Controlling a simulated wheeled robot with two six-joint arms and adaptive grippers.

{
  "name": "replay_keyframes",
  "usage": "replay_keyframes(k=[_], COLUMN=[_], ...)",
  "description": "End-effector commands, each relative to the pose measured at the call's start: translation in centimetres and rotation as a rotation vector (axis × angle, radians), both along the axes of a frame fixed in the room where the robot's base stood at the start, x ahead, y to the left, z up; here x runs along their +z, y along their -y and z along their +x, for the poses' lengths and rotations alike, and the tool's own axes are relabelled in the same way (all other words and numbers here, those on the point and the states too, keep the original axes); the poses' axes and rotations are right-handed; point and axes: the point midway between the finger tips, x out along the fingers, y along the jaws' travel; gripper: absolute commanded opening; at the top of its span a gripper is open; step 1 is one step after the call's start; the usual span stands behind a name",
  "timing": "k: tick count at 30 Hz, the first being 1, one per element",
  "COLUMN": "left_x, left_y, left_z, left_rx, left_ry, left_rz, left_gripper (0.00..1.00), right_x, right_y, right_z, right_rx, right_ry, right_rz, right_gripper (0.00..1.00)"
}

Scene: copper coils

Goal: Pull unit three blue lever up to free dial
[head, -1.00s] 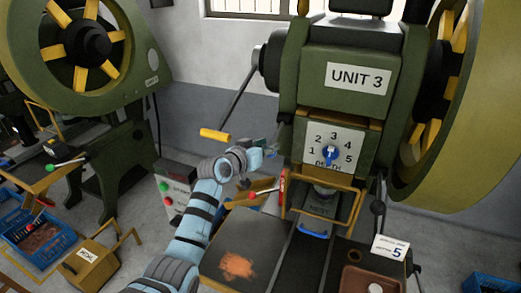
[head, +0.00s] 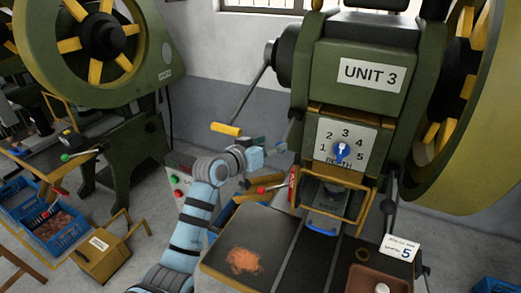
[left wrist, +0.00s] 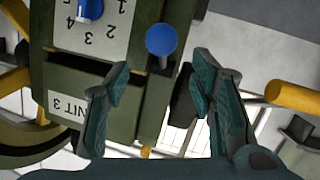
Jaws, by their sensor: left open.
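Unit three is the green press with the UNIT 3 label (head: 370,75). Its white depth dial (head: 345,140) has a blue pointer knob, near 3 in the head view. The blue ball-topped lever (left wrist: 161,39) shows in the left wrist view, beside the dial plate (left wrist: 88,32); I cannot make it out in the head view, where my gripper is close by. My left gripper (left wrist: 160,68) is open and empty, its two fingertips on either side of the line to the blue ball, apart from it. In the head view the left gripper (head: 280,146) is left of the dial.
A yellow-handled bar (head: 226,129) sticks out left of the press. A yellow guard frame (head: 330,197) and a dark bed (head: 262,246) lie below the dial. Another green press (head: 140,75) stands at left.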

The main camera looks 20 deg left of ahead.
Motion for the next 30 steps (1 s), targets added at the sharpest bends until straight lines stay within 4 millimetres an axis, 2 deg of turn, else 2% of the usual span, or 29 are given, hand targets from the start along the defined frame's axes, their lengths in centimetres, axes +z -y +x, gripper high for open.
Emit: replay_keyframes(k=[4,9,23,26,29,30], left_x=[1.0,1.8,1.7,-0.5,-6.2,-9.0], left_y=[-1.2,-1.9,-2.0,-1.9,-1.8,-1.9], left_z=[-3.8,-6.2,-6.6,-7.7,-11.3,-13.5], left_rx=[0.000,-0.001,-0.001,0.002,0.013,0.018], left_ry=[0.001,0.000,-0.002,-0.047,-0.166,-0.230], left_rz=[0.005,0.003,0.003,0.026,0.092,0.128], left_gripper=[0.51,0.51,0.51,0.51,0.51,0.51], right_x=[0.0,0.0,0.0,0.0,0.0,0.0], right_y=[0.0,0.0,-0.1,-0.1,-0.1,-0.1], right_z=[0.0,0.0,0.0,0.0,0.0,0.0], right_rx=[0.000,0.000,0.000,0.000,0.000,0.000], right_ry=[0.000,0.000,0.000,0.000,0.000,0.000], right_rz=[0.000,0.001,0.001,0.001,0.001,0.002], right_gripper=[0.40,0.40,0.40,0.40,0.40,0.40])
